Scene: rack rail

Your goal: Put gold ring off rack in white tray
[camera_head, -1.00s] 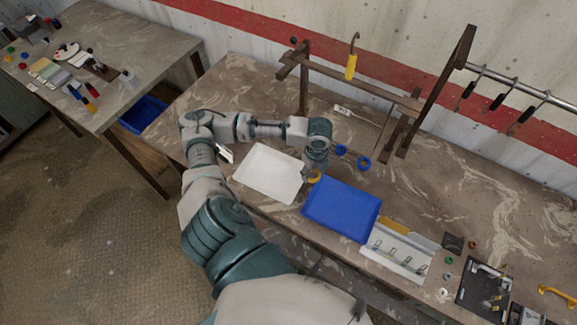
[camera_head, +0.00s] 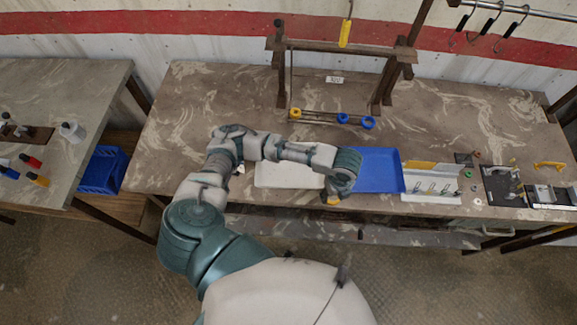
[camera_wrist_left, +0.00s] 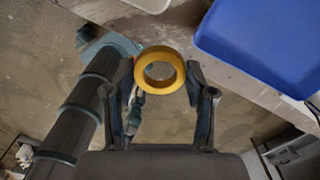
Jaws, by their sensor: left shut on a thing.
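My left gripper (camera_head: 333,197) is shut on a gold ring (camera_head: 331,199), near the table's front edge. In the left wrist view, the ring (camera_wrist_left: 177,72) sits between the two fingertips (camera_wrist_left: 161,72), its hole facing the camera. Another gold ring (camera_head: 295,113) is at the left end of the low rack rail (camera_head: 318,118). The white tray (camera_head: 280,174) lies left of the gripper, partly hidden by my left arm. A white corner (camera_wrist_left: 150,4) shows at the top of the wrist view. My right gripper is out of view.
A blue tray (camera_head: 378,170) lies right of the gripper and also shows in the wrist view (camera_wrist_left: 265,40). Two blue rings, one (camera_head: 343,118) and another (camera_head: 369,122), are on the rail's right part. A white hook holder (camera_head: 430,187) stands farther right.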

